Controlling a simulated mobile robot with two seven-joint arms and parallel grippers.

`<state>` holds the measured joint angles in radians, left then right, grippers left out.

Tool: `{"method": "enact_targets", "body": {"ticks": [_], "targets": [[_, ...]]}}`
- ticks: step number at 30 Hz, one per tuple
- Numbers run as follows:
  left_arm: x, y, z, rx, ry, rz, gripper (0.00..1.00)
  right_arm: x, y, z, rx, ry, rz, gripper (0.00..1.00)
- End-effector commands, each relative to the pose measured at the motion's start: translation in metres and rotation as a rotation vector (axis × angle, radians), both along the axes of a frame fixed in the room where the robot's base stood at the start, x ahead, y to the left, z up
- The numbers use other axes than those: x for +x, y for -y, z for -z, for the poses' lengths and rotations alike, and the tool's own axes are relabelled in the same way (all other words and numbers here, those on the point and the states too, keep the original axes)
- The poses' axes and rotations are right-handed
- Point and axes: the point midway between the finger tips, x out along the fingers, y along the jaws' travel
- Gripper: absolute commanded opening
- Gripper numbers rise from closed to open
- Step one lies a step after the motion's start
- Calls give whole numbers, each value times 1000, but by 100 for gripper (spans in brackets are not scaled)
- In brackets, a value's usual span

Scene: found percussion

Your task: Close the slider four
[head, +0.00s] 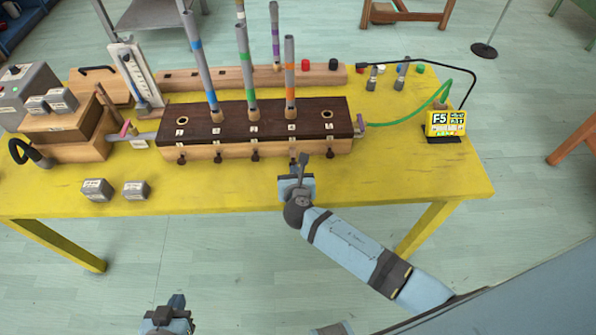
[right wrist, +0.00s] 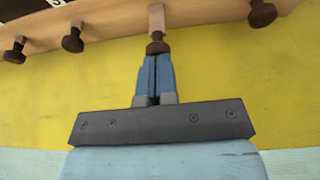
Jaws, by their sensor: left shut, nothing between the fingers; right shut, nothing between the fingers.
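A long wooden box with a dark top (head: 235,121) lies on the yellow table, with a row of dark slider knobs along its front. Slider four's knob (right wrist: 157,47) is in front of my right gripper. Its pale wooden stem (right wrist: 156,18) shows, standing out from the box front, unlike the neighbouring knobs (right wrist: 72,40). My right gripper (head: 303,158) is shut and empty; its fingertips (right wrist: 155,60) are at the knob's front, touching or almost touching. In the head view the gripper largely hides this knob. My left gripper (head: 178,300) is shut and empty, low and away from the table.
Upright pipes with blue, green and orange bands (head: 290,75) stand in the box top. A green hose (head: 410,118) runs from the box's right end towards a yellow display (head: 446,123). Two grey weights (head: 97,190) lie front left. The table front (head: 225,192) is clear.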

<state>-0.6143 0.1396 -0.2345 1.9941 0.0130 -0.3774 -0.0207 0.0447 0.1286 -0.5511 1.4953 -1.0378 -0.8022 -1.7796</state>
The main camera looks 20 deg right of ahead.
Motion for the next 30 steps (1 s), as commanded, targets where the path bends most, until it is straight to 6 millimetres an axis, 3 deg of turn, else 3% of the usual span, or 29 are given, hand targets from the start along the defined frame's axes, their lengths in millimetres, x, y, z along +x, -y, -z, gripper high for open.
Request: {"method": "enact_targets", "body": {"ticks": [13,22,30], "targets": [[0,0,0,-1,1,1,0,1,-1,0,0,0,0,0],[0,0,-7,0,-1,1,0,36,9,-1,0,0,1,0],[-1,0,-5,0,-3,1,0,38,11,-1,-1,3,2,0]]}}
